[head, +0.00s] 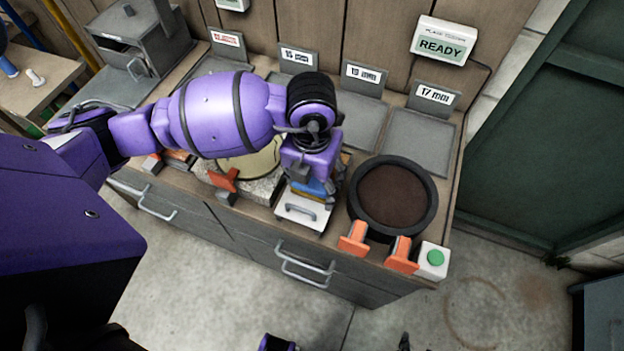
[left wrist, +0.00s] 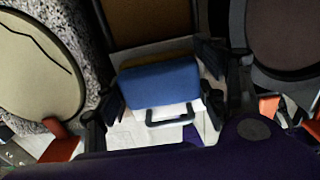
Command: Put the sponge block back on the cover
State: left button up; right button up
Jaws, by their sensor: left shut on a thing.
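The sponge block (head: 318,188) is blue with a tan-yellow layer. In the left wrist view the sponge block (left wrist: 160,84) lies between the two dark fingers. My left gripper (head: 312,180) points down and is shut on it, one finger at each short end. The white cover (head: 300,213) with a grey handle is directly under and in front of the sponge block; it also shows in the left wrist view (left wrist: 125,133). The sponge hides the cover's back part. I cannot tell whether sponge and cover touch. My right gripper is not in view.
A round dark-rimmed bowl (head: 432,195) stands right of the cover, with orange-handled pieces (head: 402,256) and a green-button box (head: 432,261) in front. A round cream disc (head: 262,163) on a stone slab is at the left. Labelled trays (head: 420,140) line the back; a sign reads READY (head: 443,45).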

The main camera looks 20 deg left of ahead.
aim_at(312, 180)
pick_arm(q)
jog(key=o, duration=1)
notch_tip(312, 180, up, 12)
jog(key=shift+r+p, duration=0.2)
jog(key=shift+p, duration=0.3)
